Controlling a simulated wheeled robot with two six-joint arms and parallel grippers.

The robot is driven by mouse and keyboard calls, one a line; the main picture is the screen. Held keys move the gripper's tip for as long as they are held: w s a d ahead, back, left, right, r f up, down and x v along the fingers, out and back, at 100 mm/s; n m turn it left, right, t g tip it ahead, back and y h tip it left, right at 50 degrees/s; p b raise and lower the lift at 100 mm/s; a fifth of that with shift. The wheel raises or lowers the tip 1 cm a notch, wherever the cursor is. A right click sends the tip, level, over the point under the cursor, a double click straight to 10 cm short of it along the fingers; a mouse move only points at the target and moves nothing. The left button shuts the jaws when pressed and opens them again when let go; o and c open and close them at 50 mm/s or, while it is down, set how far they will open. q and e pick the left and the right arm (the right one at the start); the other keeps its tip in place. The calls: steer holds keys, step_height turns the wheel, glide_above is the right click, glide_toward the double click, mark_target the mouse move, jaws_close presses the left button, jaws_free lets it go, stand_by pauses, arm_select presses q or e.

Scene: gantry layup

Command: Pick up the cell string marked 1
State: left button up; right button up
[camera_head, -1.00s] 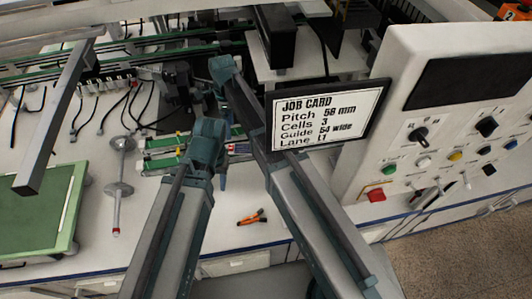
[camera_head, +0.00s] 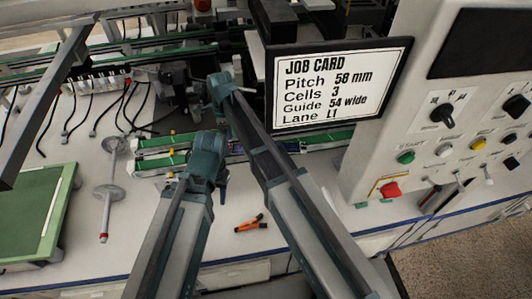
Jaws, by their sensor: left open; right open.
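My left gripper (camera_head: 222,187) is the lower one, open, at the end of the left arm above the white bench; its fingers are small and partly hidden by its wrist. My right gripper (camera_head: 222,108) is open, farther back, mostly hidden behind its own wrist. Short green strips (camera_head: 160,144) with pale edges lie just left of and behind the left gripper, partly covered by my arms. I cannot read a mark 1 on any of them, so I cannot tell which is the cell string. Neither gripper visibly touches anything.
A job card (camera_head: 338,85) reads pitch 58 mm, cells 3, guide 54 wide, lane L1. A control panel (camera_head: 440,140) stands at the right. A green board (camera_head: 28,225), a grey spindle (camera_head: 107,190) and orange-handled pliers (camera_head: 250,224) lie on the bench. Black cables (camera_head: 130,105) run behind.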

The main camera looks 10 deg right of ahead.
steer(key=shift+f, duration=0.65)
arm_select(q)
steer(key=shift+f, duration=0.6)
arm_select(e)
steer(key=shift+r, duration=0.1)
steer(key=c, duration=1.1)
arm_select(q)
steer(key=shift+r, duration=0.15)
arm_select(e)
steer(key=shift+r, duration=0.1)
steer(key=shift+c, duration=0.2)
